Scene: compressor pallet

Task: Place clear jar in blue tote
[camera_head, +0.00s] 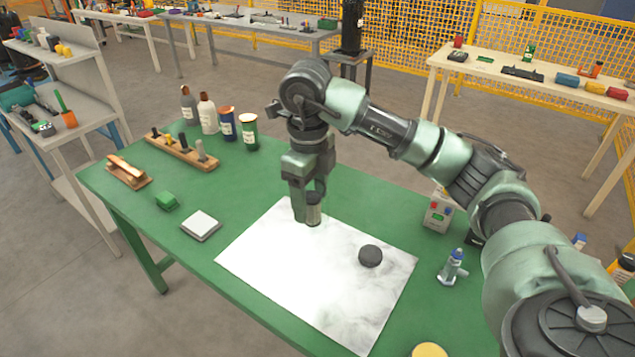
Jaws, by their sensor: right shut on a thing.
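My right gripper (310,205) points down over the white marbled sheet (290,262) on the green table. It is shut on a small greyish jar (314,216), which looks like the clear jar. The fingers hide part of the jar, and I cannot tell whether its base touches the sheet. A round black lid-like disc (370,256) lies on the sheet to the right of the jar. No blue tote shows in this view. My left gripper is not in view.
Several bottles and cans (208,115) stand at the table's back left, beside a wooden rack (182,152). A white box (438,212) and a small bottle (453,266) stand right.

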